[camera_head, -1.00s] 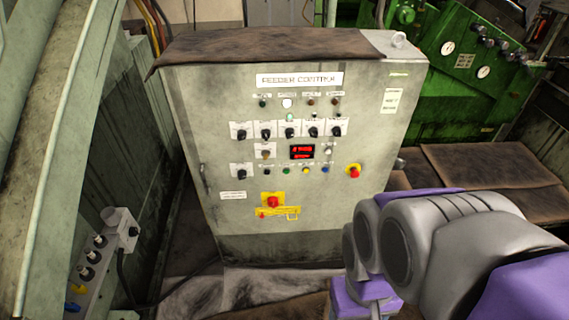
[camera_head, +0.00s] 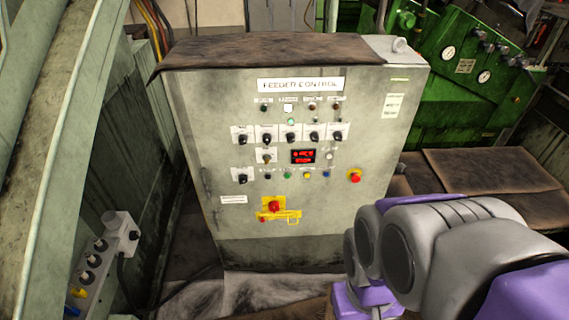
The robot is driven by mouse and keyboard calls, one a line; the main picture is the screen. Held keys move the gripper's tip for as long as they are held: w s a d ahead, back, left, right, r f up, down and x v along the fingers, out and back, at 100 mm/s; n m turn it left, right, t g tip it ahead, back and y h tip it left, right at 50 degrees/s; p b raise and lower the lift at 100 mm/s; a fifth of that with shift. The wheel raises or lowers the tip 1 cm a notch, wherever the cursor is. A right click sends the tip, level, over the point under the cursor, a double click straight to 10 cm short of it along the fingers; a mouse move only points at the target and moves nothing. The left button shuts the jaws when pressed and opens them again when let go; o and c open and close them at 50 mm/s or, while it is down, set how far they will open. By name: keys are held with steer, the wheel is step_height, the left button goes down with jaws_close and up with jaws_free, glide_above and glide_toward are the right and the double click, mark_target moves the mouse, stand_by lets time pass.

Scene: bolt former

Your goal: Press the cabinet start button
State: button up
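The feeder control cabinet (camera_head: 215,120) stands upright ahead, with its grey front panel facing me. In the lower button row are a black knob (camera_head: 242,179), a green button (camera_head: 287,175), a yellow button (camera_head: 307,175) and a blue button (camera_head: 326,174). The labels above them are too small to read, so I cannot tell which is marked start. A red knob (camera_head: 273,206) on a yellow plate sits lower. My arm shows at the lower right, in front of the cabinet's lower right corner; my gripper is not visible.
A red digital display (camera_head: 303,156) and rows of black switches fill the panel's middle. A brown cloth (camera_head: 270,48) covers the cabinet's top. A small switch box (camera_head: 103,262) stands at lower left. Green machinery (camera_head: 460,65) with gauges is behind at right.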

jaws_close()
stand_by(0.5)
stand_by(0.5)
